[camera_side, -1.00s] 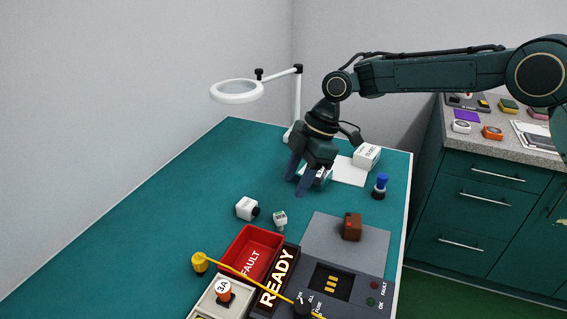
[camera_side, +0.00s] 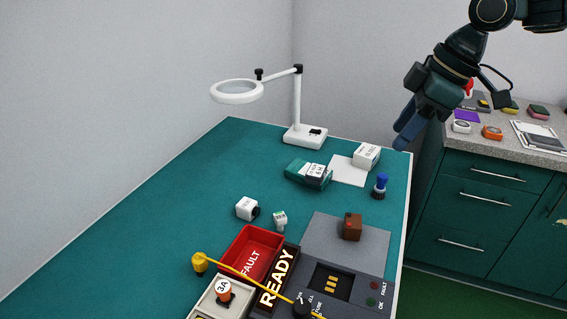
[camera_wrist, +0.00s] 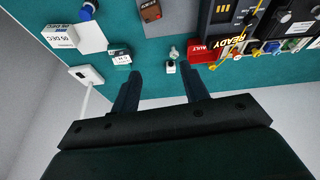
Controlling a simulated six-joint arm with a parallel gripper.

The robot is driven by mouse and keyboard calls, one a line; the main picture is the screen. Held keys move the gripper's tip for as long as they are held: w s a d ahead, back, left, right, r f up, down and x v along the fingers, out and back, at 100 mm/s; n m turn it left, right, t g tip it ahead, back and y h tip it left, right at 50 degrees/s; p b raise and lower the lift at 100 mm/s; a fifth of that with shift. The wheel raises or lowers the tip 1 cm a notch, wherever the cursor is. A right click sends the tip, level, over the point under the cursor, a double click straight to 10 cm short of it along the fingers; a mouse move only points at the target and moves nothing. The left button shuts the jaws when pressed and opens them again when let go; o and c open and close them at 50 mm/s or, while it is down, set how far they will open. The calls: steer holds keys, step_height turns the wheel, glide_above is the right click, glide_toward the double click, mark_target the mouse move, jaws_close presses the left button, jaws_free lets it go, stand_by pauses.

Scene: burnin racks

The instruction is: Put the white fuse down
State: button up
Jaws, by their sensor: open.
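A small white fuse-like piece with a green mark (camera_side: 280,219) lies on the teal table, behind the red FAULT bin (camera_side: 250,253); it also shows in the wrist view (camera_wrist: 174,52). A white block with a black end (camera_side: 246,208) lies just left of it. I cannot tell for certain which of these is the white fuse. My gripper (camera_side: 404,138) is raised over the table's right edge, away from both. In the wrist view its fingers (camera_wrist: 162,82) are spread with nothing between them.
A teal box with a white label (camera_side: 309,173), a white carton (camera_side: 367,156), a blue-topped stamp-like piece (camera_side: 380,186) and a magnifier lamp (camera_side: 305,134) stand behind. A brown block (camera_side: 352,227) sits on the grey tester (camera_side: 325,240). The table's left side is clear.

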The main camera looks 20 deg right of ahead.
steer(key=s+d+f+m+t+h, duration=0.1)
steer(key=s+d+m, duration=0.4)
steer(key=s, duration=0.6)
steer(key=s+d+f+m+t+h, duration=0.1)
steer(key=s+d+m, duration=0.4)
steer(key=s, duration=0.7)
steer(key=shift+d+t+h, duration=0.3)
steer(key=shift+d+h, duration=0.2)
steer(key=shift+d, duration=0.75)
